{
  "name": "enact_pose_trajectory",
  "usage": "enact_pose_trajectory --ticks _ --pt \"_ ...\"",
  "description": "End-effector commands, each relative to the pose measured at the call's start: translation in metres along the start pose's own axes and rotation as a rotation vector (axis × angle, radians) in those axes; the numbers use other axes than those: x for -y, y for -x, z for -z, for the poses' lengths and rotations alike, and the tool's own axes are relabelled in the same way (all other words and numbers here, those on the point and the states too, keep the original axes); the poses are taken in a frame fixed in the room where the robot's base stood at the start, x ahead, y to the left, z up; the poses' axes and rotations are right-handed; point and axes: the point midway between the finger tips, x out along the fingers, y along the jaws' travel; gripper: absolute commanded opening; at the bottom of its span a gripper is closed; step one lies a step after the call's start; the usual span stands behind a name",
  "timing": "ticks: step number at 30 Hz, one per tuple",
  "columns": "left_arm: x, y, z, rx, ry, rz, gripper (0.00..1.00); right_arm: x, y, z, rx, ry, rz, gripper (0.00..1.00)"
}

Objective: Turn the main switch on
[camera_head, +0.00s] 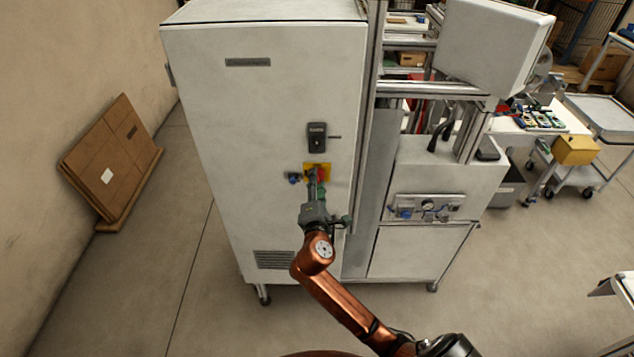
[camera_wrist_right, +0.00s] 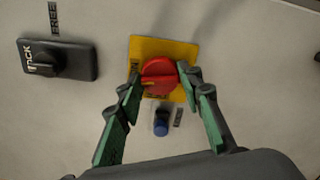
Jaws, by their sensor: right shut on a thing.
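The main switch is a red rotary knob (camera_wrist_right: 159,76) on a yellow plate (camera_wrist_right: 178,48), mounted on the front of a tall white cabinet (camera_head: 250,130). In the head view the red knob (camera_head: 321,174) is partly hidden behind my right gripper (camera_head: 316,184). In the right wrist view the two green-padded fingers of my right gripper (camera_wrist_right: 160,84) are on either side of the knob and shut on it. The knob's ridge looks roughly crosswise in that view. My left gripper is not in view.
A black lock handle (camera_head: 317,138) sits above the switch; it also shows in the right wrist view (camera_wrist_right: 58,60). A blue button (camera_wrist_right: 161,128) is close beside the yellow plate. A frame and a lower machine (camera_head: 425,210) stand to the right. Flattened cardboard (camera_head: 110,160) leans on the left wall.

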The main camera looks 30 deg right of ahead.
Motion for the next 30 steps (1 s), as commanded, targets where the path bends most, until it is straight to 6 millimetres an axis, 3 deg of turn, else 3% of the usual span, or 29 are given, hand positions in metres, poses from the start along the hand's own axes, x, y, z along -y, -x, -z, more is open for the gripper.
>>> enact_pose_trajectory --ticks 12,29,30 --pt "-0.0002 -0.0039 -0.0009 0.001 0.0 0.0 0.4 0.0015 0.0 -0.0001 0.001 -0.2 0.002 0.1" --pt "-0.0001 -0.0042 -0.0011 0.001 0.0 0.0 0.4 0.0012 -0.0001 -0.0003 0.001 -0.231 0.002 0.1" --pt "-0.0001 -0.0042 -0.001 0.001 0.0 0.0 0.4 0.0012 -0.0001 -0.0003 0.001 -0.231 0.002 0.34"
